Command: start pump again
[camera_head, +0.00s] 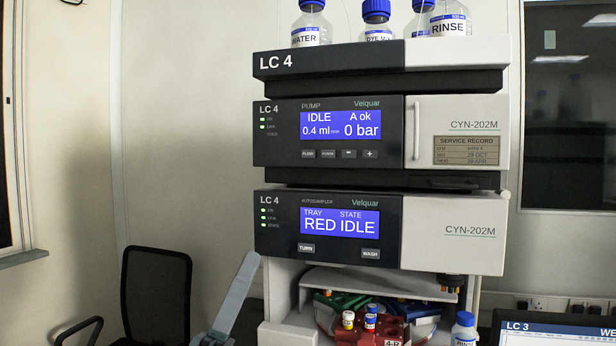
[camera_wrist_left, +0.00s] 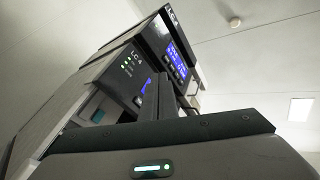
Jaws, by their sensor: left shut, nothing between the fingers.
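The pump (camera_head: 285,125) is the dark upper module of the LC 4 stack. Its blue display (camera_head: 341,125) reads IDLE, A ok, 0.4 ml/min and 0 bar. Under the display is a row of small buttons: FLOW (camera_head: 308,154), one that seems to read PURGE (camera_head: 328,154), minus (camera_head: 349,154) and plus (camera_head: 369,154). My left gripper (camera_head: 250,262) is shut and empty, low and left of the stack, below the pump. In the left wrist view its closed fingers (camera_wrist_left: 165,90) point up toward the stack's front and hide part of it. My right gripper is not in view.
Below the pump is the autosampler (camera_head: 283,222), showing RED IDLE, with buttons TURN (camera_head: 307,248) and WASH (camera_head: 370,253). An open bay underneath holds a red rack (camera_head: 375,335) with vials. Bottles (camera_head: 312,25) stand on top. A black chair (camera_head: 157,290) is at left; an LC 3 screen (camera_head: 560,335) is lower right.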

